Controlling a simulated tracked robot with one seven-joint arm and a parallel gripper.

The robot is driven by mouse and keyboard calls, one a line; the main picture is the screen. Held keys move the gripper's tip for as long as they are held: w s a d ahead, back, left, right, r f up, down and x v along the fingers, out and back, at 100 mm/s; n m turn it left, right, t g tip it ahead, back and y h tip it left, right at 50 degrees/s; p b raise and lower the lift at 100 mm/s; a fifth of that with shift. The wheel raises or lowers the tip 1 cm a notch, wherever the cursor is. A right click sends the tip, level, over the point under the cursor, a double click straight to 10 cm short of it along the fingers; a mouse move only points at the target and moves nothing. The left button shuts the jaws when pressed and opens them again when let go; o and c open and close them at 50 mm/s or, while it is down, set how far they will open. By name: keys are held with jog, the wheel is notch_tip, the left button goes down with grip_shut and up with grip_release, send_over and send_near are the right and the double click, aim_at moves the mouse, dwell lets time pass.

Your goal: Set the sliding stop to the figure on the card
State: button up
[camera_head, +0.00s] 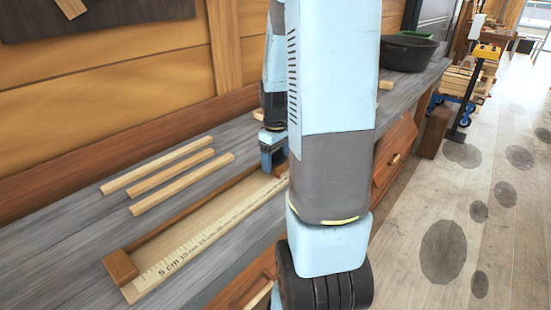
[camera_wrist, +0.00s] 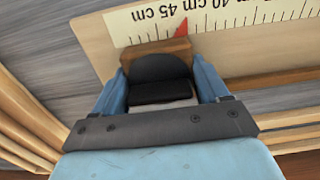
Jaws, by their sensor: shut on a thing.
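The sliding stop (camera_wrist: 152,50) is a brown wooden block with a red pointer (camera_wrist: 181,28). In the wrist view it sits against the scale (camera_wrist: 225,24), with the pointer close beside the upside-down 45 cm label. My gripper (camera_wrist: 160,75) is shut on the stop, one blue finger on each side. In the head view my gripper (camera_head: 272,152) is low over the far part of the measuring board (camera_head: 185,240), whose scale reads 5 cm near the end block (camera_head: 121,267). My arm hides part of the board. I see no readable card in either view.
Several loose wooden strips (camera_head: 171,172) lie on the grey bench beside the board. A black pan (camera_head: 408,52) stands farther along the bench. A plank wall with a dark panel (camera_head: 90,15) rises behind. Open floor (camera_head: 500,210) lies to the right.

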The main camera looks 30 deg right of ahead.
jog(key=o, duration=1.5)
jog(key=shift+w+r, duration=0.1)
notch_tip(320, 180, up, 14)
jog(key=shift+f, duration=0.2)
jog(key=shift+a, duration=0.1)
